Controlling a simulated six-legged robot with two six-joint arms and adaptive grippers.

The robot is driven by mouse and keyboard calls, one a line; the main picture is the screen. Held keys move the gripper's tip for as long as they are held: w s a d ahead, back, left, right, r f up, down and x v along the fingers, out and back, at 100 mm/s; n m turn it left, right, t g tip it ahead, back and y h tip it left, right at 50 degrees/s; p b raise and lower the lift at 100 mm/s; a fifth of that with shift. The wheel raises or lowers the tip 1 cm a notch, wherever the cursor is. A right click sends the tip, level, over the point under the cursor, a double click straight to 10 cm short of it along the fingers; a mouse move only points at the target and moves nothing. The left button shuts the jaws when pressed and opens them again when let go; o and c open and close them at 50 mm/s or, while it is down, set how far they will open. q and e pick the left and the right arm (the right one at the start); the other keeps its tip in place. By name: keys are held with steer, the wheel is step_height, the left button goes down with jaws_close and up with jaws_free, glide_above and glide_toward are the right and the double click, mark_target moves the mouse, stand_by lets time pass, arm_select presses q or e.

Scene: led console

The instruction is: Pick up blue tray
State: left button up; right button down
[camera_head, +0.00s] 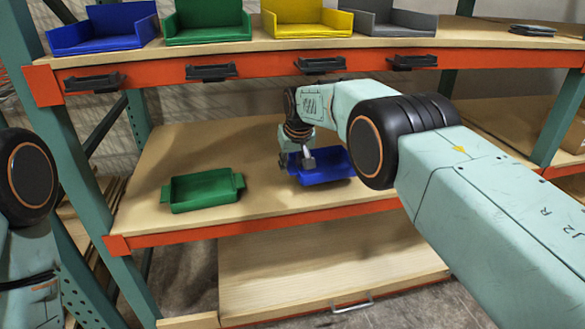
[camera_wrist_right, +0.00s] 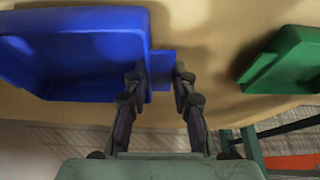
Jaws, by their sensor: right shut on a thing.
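The blue tray (camera_head: 328,174) is at the middle shelf, right of the green tray, partly hidden behind my right arm. My right gripper (camera_head: 298,164) is shut at the tray's left end. In the right wrist view the blue tray (camera_wrist_right: 75,50) fills the upper left, and the gripper's fingertips (camera_wrist_right: 160,78) are on either side of the small tab at its end. I cannot tell whether the tray touches the shelf. My left gripper is outside the view; only part of my left arm shows at the left edge.
A green tray (camera_head: 203,191) sits on the middle shelf (camera_head: 150,150), with bare wood between it and the blue tray. The upper shelf holds blue (camera_head: 103,27), green (camera_head: 205,20), yellow (camera_head: 306,16) and grey (camera_head: 394,20) bins. A green post (camera_head: 75,175) stands at the left.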

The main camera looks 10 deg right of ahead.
steer(key=shift+s+r, duration=0.2)
steer(key=shift+s, duration=0.05)
steer(key=shift+s+d+p, duration=0.15)
steer(key=shift+s+p, duration=0.75)
steer(key=shift+s, duration=0.1)
steer(key=s+d+p, duration=0.1)
steer(key=s+p, duration=0.2)
steer(key=s, duration=1.2)
steer(key=shift+s+d+f, duration=0.15)
steer(key=shift+d, duration=0.25)
steer(key=s+d+r+p, duration=0.1)
steer(key=s+r+p, duration=0.1)
steer(key=r, duration=1)
steer(key=s+d+r+m+p, duration=0.1)
steer(key=s+r+p, duration=0.2)
steer(key=r, duration=0.9)
steer(key=shift+s+d+r+h, duration=0.15)
steer(key=shift+d+r+h, duration=0.15)
steer(key=shift+d, duration=0.05)
